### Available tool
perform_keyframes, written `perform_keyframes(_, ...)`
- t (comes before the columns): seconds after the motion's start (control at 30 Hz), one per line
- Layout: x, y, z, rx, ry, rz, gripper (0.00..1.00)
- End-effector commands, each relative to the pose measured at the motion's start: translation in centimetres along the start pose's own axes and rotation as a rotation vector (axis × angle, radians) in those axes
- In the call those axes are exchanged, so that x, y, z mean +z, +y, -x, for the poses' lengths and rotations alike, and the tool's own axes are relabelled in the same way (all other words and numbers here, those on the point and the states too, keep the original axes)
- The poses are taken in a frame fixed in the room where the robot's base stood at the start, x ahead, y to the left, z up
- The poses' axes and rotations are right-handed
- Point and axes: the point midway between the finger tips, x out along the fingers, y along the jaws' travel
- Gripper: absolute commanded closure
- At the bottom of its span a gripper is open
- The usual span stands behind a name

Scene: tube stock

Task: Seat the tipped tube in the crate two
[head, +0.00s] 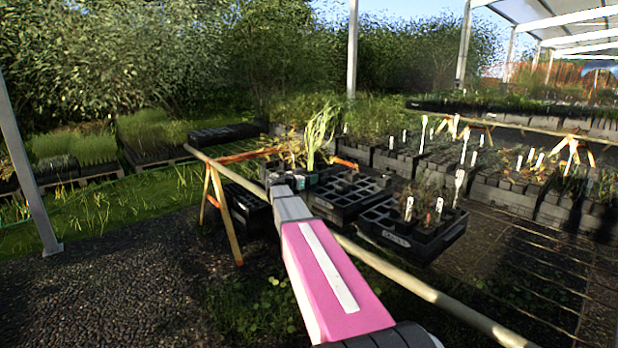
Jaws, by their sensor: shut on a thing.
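My pink arm reaches forward and my gripper (285,180) is at its far end, small and dark, by the near edge of the crates. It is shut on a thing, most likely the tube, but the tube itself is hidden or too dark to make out. Just beyond stands a leafy green plant (318,138) among dark pots. A black crate (345,212) with mostly empty cells lies right of my gripper. Another black crate (392,238), farther right, holds several dark tubes with white tags. Their front labels are too small to read, so I cannot tell which is crate two.
A long pale rail (435,296) runs along the near side of the crates, under my arm. An orange wooden trestle (223,215) stands at the left. Rows of potted plants (400,160) fill the back. Dark gravel (110,290) at the left is clear.

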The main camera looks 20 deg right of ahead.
Motion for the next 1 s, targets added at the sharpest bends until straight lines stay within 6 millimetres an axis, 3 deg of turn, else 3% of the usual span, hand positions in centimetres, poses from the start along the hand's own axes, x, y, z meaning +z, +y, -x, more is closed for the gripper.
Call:
perform_keyframes(0.13,0.0,0.0,0.0,0.000,0.001,0.000,0.77)
perform_keyframes(0.17,0.0,0.0,0.0,0.000,0.001,0.000,0.43)
perform_keyframes(0.23,0.0,0.0,0.0,0.000,0.001,0.000,0.20)
perform_keyframes(0.63,0.0,0.0,0.7,-0.001,0.000,0.000,0.19)
perform_keyframes(1.0,0.0,0.1,7.2,-0.002,0.001,0.000,0.19)
